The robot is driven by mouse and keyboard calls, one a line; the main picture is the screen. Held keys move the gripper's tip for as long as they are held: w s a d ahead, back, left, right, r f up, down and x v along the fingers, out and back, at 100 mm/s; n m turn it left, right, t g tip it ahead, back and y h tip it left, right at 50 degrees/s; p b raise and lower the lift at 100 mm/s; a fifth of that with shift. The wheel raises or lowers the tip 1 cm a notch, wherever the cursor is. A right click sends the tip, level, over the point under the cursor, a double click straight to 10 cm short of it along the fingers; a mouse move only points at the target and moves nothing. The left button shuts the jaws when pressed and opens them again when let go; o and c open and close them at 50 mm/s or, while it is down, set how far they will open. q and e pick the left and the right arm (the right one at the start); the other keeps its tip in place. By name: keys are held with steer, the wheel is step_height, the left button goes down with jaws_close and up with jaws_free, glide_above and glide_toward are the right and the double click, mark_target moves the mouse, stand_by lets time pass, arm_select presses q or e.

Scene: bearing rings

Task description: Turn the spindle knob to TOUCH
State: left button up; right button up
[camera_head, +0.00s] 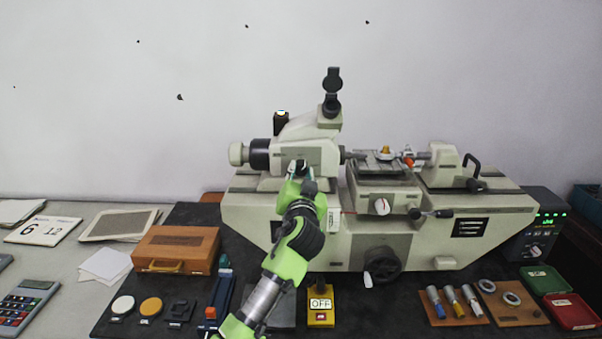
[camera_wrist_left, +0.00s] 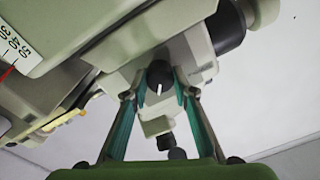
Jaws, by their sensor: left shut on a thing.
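The spindle knob (camera_wrist_left: 159,73) is a small black knob with a white pointer line, on the headstock of the pale grey machine (camera_head: 290,155). In the left wrist view its line points almost straight down, and no TOUCH label can be read. My left gripper (camera_head: 300,171) reaches up to the headstock front in the head view and covers most of the knob there. In the left wrist view the green fingers of the left gripper (camera_wrist_left: 160,90) stand on either side of the knob, shut on it. My right gripper is not in view.
A dial with a red pointer (camera_head: 382,206), a lever (camera_head: 430,213) and a black handwheel (camera_head: 381,266) are on the machine's front, right of my arm. A yellow OFF box (camera_head: 321,305) and a wooden case (camera_head: 176,249) stand on the bench.

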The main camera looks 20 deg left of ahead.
arm_select(q)
steer(key=m+p, duration=0.1)
steer(key=m, duration=0.4)
steer(key=shift+m+p, duration=0.3)
steer(key=shift+p, duration=0.1)
steer(key=m+p, duration=0.2)
steer(key=m, duration=0.3)
steer(key=shift+h, duration=0.3)
steer(key=shift+m, duration=0.3)
steer(key=o, duration=1.1)
steer(key=shift+s, duration=0.15)
steer(key=v, duration=1.1)
steer(key=shift+s+d+f, duration=0.15)
steer(key=shift+s+f, duration=0.05)
steer(key=shift+s, duration=0.15)
